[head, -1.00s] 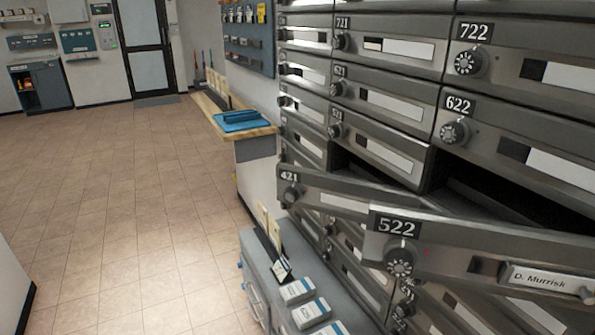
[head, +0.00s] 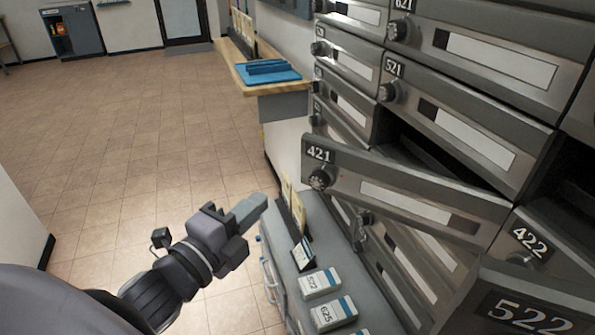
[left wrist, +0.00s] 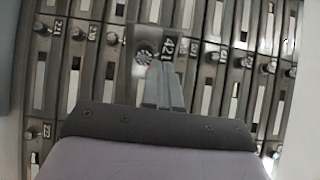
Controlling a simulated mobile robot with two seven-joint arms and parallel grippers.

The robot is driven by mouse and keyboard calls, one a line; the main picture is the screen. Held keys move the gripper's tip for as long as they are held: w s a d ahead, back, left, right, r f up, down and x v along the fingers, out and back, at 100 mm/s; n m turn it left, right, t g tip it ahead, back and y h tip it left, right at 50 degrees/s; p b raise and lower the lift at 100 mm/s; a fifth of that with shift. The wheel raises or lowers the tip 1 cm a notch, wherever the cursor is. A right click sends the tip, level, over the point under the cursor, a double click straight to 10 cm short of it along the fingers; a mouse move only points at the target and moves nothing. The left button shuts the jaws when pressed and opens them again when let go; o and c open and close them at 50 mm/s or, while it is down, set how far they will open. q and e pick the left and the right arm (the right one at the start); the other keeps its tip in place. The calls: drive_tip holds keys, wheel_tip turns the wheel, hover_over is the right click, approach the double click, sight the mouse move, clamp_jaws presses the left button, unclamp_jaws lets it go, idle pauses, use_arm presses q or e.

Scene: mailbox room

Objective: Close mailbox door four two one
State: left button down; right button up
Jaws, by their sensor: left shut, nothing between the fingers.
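Mailbox door 421 (head: 400,195) stands open, swung out from the mailbox wall, with its number plate and dial at its left end. The dark opening behind it shows above its top edge. In the left wrist view door 421 (left wrist: 168,45) appears turned sideways, with its dial just beyond my fingertips. My left gripper (head: 252,208) is shut and empty, in front of and to the left of the door, lower than its number plate. In the head view a gap shows between them. My right gripper is not in view.
Door 522 (head: 520,310) also stands open at the lower right, close to door 421. A grey cabinet with small labelled boxes (head: 320,283) stands below the door. A wooden ledge holds a blue tray (head: 268,73). The tiled floor at left is clear.

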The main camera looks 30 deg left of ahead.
use_arm(q)
drive_tip(key=w+b, duration=0.1)
drive_tip(key=w, duration=0.1)
drive_tip(key=p, duration=0.1)
approach(306, 159)
drive_tip(key=w, duration=0.5)
drive_tip(key=shift+w+d+r, duration=0.15)
drive_tip(key=shift+w+d, duration=0.2)
drive_tip(key=shift+w, duration=0.6)
drive_tip(key=shift+p, duration=0.3)
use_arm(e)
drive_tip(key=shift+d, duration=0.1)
